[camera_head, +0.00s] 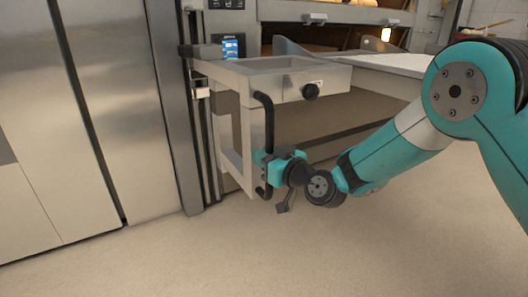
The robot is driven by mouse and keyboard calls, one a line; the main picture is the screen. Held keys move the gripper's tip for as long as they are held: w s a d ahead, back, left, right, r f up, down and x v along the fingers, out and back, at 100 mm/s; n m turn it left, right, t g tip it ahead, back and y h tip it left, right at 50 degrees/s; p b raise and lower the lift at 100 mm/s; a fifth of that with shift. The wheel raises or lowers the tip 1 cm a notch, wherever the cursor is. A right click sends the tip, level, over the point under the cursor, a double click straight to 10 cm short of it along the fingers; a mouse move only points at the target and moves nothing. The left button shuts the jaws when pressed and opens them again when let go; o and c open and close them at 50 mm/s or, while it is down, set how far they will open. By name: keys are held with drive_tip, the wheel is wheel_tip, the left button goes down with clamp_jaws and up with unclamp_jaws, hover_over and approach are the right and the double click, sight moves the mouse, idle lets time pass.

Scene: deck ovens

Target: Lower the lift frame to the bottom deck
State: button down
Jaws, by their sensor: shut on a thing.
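The lift frame (232,72) is a pale metal frame mounted on a dark vertical rail at the left of the ovens. A black knob (310,91) sits on its front face. A black vertical handle (269,125) hangs down its front side. My gripper (266,160) is shut on the lower part of this handle, and its fingers are partly hidden behind the handle. The deck ovens (330,12) show at the top, behind the frame. The bottom deck cannot be clearly made out.
The vertical rail (180,120) stands beside tall steel doors (105,110) on the left. A light flat board (385,64) extends right from behind the frame. The floor (200,255) in front is clear.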

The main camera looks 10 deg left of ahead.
sight(271, 188)
drive_tip(key=f+b, duration=0.2)
drive_tip(key=f, duration=0.2)
drive_tip(key=f+b, duration=0.3)
drive_tip(key=f, duration=0.1)
drive_tip(key=shift+s+a+b, duration=0.1)
drive_tip(key=shift+a+b, duration=0.1)
drive_tip(key=shift+b, duration=0.1)
drive_tip(key=c, duration=1)
unclamp_jaws()
drive_tip(key=shift+d, duration=0.1)
drive_tip(key=b+v, duration=0.6)
drive_tip(key=v, duration=1.1)
drive_tip(key=shift+s+d+b, duration=0.1)
drive_tip(key=shift+d+b, duration=0.05)
drive_tip(key=shift+b, duration=0.25)
